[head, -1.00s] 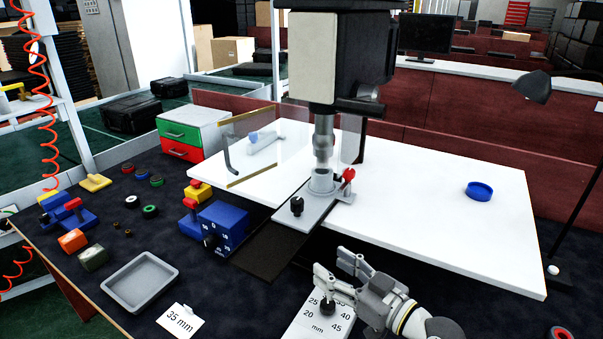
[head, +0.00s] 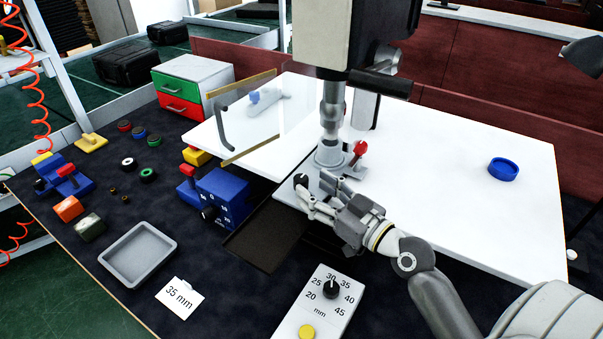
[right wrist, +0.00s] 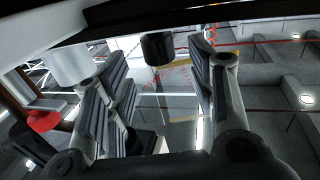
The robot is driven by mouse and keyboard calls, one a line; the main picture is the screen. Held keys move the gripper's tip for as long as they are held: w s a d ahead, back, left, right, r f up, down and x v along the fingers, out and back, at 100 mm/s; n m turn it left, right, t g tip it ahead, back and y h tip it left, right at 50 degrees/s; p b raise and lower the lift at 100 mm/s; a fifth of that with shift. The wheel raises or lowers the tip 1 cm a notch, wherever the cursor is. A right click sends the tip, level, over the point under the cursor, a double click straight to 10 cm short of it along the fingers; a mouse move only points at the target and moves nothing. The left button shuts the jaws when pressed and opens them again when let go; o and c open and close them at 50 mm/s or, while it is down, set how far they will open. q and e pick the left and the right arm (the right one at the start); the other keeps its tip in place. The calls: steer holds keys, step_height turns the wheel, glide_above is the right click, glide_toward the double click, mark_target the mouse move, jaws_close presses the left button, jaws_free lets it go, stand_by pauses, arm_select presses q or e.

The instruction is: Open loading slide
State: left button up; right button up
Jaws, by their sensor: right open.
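The loading slide (head: 285,193) is a grey metal plate under the press. Its black knob (head: 300,180) stands on its front end. My right gripper (head: 305,192) is at the knob, its fingers partly covering the slide. In the right wrist view, the open fingers (right wrist: 160,75) stand either side of the black knob (right wrist: 157,48), with a visible gap to each. My left gripper is not in view.
The press ram (head: 331,112) stands directly behind the slide, with a clear guard panel (head: 245,115) to its left. A dial panel (head: 318,308) is in front. The white table's right side is mostly clear.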

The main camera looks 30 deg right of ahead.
mark_target(306, 183)
steer(key=shift+p+x, duration=0.65)
steer(key=shift+x, duration=1.9)
jaws_close()
